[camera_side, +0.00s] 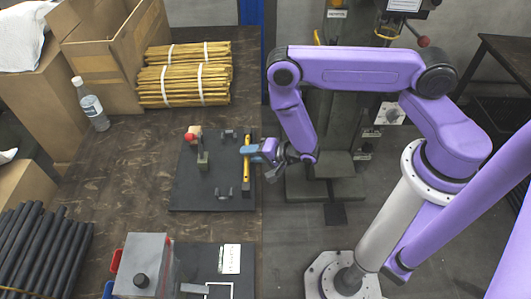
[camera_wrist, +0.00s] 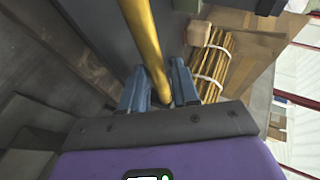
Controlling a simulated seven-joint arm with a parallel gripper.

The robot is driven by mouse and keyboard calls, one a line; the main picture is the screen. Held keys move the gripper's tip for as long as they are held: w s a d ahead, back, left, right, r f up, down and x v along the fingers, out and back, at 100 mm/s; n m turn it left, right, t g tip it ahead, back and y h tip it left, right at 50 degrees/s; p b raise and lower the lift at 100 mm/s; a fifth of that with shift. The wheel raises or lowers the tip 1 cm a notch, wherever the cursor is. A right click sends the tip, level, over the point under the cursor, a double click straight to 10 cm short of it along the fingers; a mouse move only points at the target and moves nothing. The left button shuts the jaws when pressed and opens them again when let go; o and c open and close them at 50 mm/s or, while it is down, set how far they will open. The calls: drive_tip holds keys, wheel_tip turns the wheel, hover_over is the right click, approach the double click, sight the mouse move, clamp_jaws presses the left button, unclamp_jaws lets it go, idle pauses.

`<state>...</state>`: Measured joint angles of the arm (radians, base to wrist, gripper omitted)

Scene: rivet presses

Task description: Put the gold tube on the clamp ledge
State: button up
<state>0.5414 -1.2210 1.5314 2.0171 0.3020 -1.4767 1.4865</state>
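The gold tube (camera_side: 246,167) is a slim yellow rod at the right side of the dark fixture plate (camera_side: 185,195), over a narrow black strip there. I cannot tell whether it rests on that strip or is just above it. My gripper (camera_side: 256,152) reaches in from the right, its blue fingers at the tube. In the wrist view the tube (camera_wrist: 146,45) runs between the two blue fingers of my gripper (camera_wrist: 160,82), which lie close on either side, so it looks gripped. A clamp with a red knob (camera_side: 190,136) stands on the plate, left of the tube.
Small dark brackets (camera_side: 224,192) stand on the plate. A grey box (camera_side: 143,266) and a second dark plate (camera_side: 208,262) are in front. Bundled gold tubes (camera_side: 185,83), a bottle (camera_side: 91,105) and cardboard boxes (camera_side: 103,62) are behind. Black rods (camera_side: 38,248) lie at left.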

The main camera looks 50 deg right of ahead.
drive_tip(key=v, duration=1.2)
drive_tip(key=s+a+r+n+g, duration=0.7)
drive_tip(key=a+r+n+g, duration=0.15)
drive_tip(key=r+n, duration=0.25)
drive_tip(key=s+d+r+n+g+h, duration=0.1)
drive_tip(key=s+d+r+n, duration=0.4)
drive_tip(key=d+r+n, duration=0.1)
drive_tip(key=s+d+r+n+g+h, duration=0.2)
drive_tip(key=s+d+r+n, duration=0.4)
drive_tip(key=r, duration=0.3)
drive_tip(key=shift+n+h, duration=0.3)
drive_tip(key=shift+n, duration=0.3)
